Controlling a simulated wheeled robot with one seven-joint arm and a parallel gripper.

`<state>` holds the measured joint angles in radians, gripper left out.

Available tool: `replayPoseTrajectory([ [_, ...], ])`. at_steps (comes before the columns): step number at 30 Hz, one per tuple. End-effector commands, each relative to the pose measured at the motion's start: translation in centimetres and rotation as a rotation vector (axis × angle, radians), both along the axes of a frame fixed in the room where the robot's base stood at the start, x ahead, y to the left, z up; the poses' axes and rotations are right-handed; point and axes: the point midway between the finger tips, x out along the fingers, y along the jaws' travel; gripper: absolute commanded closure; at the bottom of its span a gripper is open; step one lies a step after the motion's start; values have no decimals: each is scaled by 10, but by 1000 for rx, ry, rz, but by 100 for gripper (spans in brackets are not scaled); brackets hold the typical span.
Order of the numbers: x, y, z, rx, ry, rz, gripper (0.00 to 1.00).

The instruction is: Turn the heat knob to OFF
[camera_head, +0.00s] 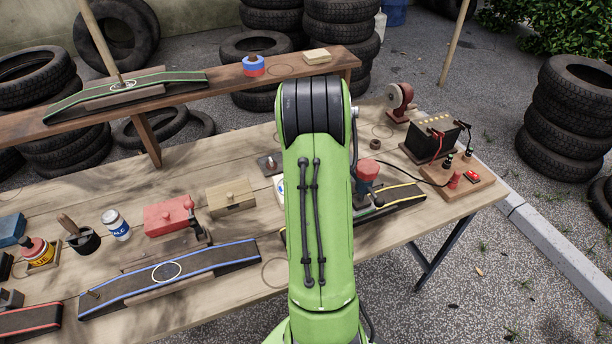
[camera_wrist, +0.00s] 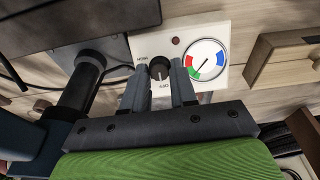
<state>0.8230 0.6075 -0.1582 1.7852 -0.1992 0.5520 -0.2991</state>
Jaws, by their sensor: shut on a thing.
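The heat knob (camera_wrist: 160,68) is a small black round knob on a white panel (camera_wrist: 218,36) in the wrist view. The word OFF is printed upside down just below it, and another small label is at its upper left. A thin pale mark shows on the knob's lower side, toward OFF, but it is too small to read exactly. My gripper (camera_wrist: 161,77) has its two dark fingers on either side of the knob, shut on it. In the head view my green arm hides the gripper and knob; only a sliver of the white panel (camera_head: 278,190) shows.
A round gauge (camera_wrist: 206,60) with coloured sectors and a dark red lamp (camera_wrist: 175,41) are beside the knob. A wooden drawer box (camera_head: 230,196) stands left of the panel. A red-topped object (camera_head: 367,170) and a yellow-edged ramp (camera_head: 405,196) are close right of my arm.

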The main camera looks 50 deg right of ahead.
Motion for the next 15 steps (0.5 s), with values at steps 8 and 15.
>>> replayPoseTrajectory([
  [8,0,0,0,0,1,3,100],
  [15,0,0,0,0,1,3,50],
])
